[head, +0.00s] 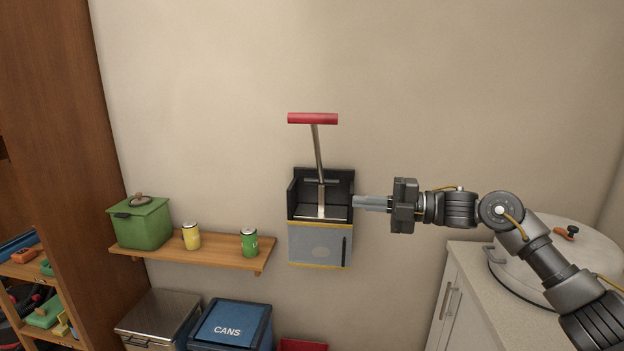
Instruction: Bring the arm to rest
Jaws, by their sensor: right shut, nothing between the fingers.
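My right gripper (371,203) comes in from the right on its dark grey arm. Its fingers are shut with nothing between them and point left. In the picture the fingertips are at the right side of a wall-mounted can crusher (320,243); I cannot tell whether they touch it. The crusher has a black open top, a grey front and a lever with a red handle (312,118), which stands up, slightly tilted. No can shows in the crusher's open part. My left gripper is not in view.
A wooden shelf (200,257) holds a green lidded box (141,224), a yellow can (191,236) and a green can (249,242). Below stand a metal-lidded bin (158,318) and a blue CANS bin (230,325). A counter (475,270) with a large round lidded vessel (560,255) is at right.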

